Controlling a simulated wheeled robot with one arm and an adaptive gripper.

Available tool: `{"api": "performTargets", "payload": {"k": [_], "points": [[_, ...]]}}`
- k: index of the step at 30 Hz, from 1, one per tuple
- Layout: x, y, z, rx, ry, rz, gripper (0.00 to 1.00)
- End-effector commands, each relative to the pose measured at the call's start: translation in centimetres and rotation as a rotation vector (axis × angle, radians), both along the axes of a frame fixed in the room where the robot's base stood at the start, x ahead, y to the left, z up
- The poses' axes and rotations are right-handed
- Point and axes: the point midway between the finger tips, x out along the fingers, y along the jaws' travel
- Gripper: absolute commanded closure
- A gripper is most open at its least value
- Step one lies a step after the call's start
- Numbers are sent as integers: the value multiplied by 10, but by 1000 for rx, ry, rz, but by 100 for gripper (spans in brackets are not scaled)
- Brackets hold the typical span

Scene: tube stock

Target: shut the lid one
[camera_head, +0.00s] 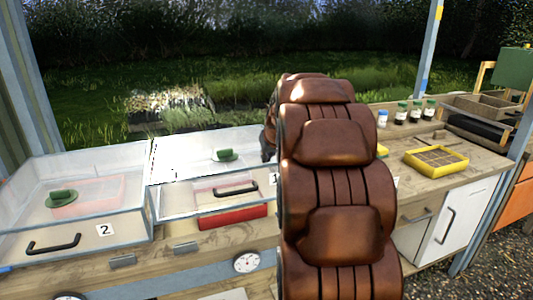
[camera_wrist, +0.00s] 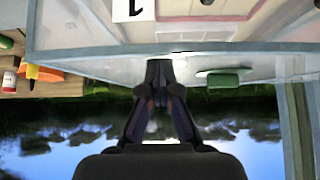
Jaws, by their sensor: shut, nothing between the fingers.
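Lid one is a clear panel in a pale frame (camera_head: 172,200), with a black handle (camera_head: 236,188) and a "1" label partly covered by my arm. Its front edge stands raised above a red tray (camera_head: 232,217), leaving a gap. A green knob (camera_head: 225,155) sits on it. In the wrist view the "1" label (camera_wrist: 133,9) and the green knob (camera_wrist: 224,80) also show. My gripper (camera_wrist: 159,68) is shut and empty, its fingertips at the lid's frame edge; I cannot tell if they touch. In the head view my brown arm hides most of it.
Box two (camera_head: 128,231), with a clear lid, black handle and green knob, stands left of lid one. A yellow tray (camera_head: 437,161) and several small bottles stand on the wooden bench to the right. Round dials sit on the front below.

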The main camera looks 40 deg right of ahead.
Motion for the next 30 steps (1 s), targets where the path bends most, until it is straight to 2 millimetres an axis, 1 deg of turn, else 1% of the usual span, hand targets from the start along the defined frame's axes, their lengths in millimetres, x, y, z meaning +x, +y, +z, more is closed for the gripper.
{"api": "performTargets", "payload": {"k": [8,11,15,22,27,30], "points": [[-1,0,-2,0,-2,-1,100],[-3,1,-11,-4,-13,-2,100],[-9,4,-30,-12,-38,-1,100],[-17,7,-55,-34,-91,-2,100],[-21,9,-69,-49,-121,-1,100],[-22,10,-74,-52,-130,0,100]]}}
